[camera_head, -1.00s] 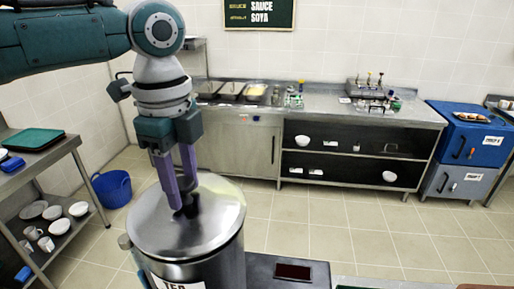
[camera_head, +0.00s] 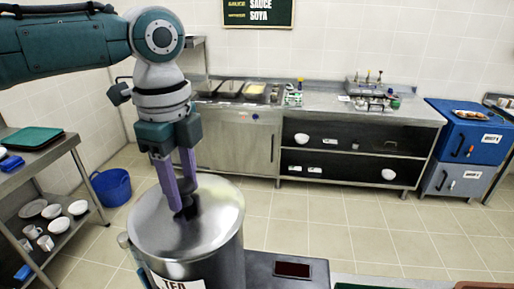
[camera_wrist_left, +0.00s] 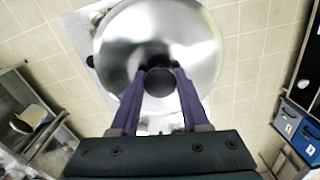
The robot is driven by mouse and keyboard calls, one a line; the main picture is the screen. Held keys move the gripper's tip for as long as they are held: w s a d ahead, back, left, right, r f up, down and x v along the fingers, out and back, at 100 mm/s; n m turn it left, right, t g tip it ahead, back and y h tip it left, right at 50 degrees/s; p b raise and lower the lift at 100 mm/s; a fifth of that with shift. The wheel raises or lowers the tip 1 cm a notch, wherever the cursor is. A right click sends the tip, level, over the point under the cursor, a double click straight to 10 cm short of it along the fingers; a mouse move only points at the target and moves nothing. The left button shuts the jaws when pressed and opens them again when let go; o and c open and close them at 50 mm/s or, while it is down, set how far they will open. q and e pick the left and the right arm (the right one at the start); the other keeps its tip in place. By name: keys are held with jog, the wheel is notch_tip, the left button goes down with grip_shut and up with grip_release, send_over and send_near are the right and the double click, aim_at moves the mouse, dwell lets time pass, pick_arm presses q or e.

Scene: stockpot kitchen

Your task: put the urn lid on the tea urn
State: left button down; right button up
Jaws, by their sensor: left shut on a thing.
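The tea urn (camera_head: 215,265) is a large steel cylinder with a white label reading TEA, at the bottom of the head view. The round, shiny urn lid (camera_head: 222,205) lies over its top and looks level. Whether the rim is fully seated I cannot tell. The lid also fills the upper middle of the left wrist view (camera_wrist_left: 195,30). My left gripper (camera_head: 188,210) points down from above, its purple fingers shut on the lid's dark knob (camera_wrist_left: 160,82). The fingers partly hide the knob in the head view. My right gripper is not in view.
A dark counter section with a dark red panel (camera_head: 292,269) adjoins the urn on the right. A steel rack (camera_head: 50,165) with a green tray and white dishes stands left. A blue tub (camera_head: 112,188) is on the floor. Open tiled floor lies behind the urn.

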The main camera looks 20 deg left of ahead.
pick_arm(q)
jog(key=shift+c, duration=1.5)
grip_release()
